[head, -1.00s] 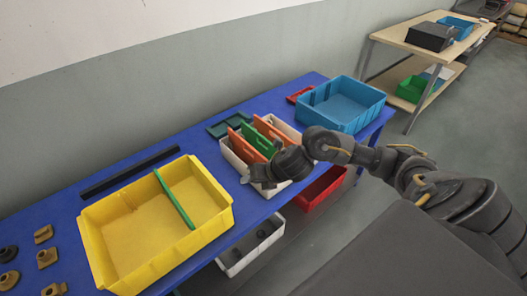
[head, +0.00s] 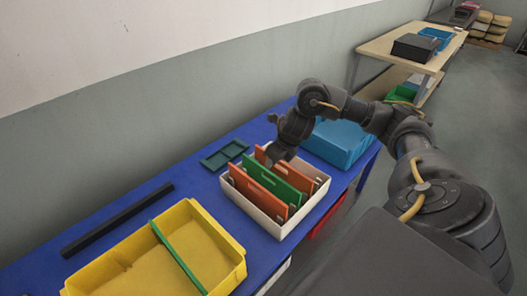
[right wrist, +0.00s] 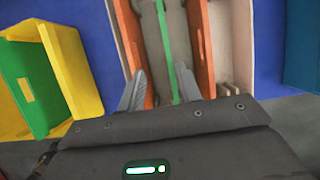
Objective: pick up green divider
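A green divider (head: 277,183) stands upright between an orange divider (head: 256,191) and another orange divider (head: 301,175) in a white bin (head: 300,219). My right gripper (right wrist: 160,82) is open and empty above the bin. In the right wrist view the green divider (right wrist: 172,55) shows as a thin edge between the fingers, nearer the right one; no contact is visible. A second green divider (head: 178,255) stands across the yellow bin (head: 228,243). My left gripper is not in view.
A blue bin (head: 343,143) stands beyond the white bin, under my right arm. A flat dark green tray (head: 224,154) and a black bar (head: 118,220) lie on the blue table (head: 203,188). A red bin (head: 325,218) is lower, at the table's front.

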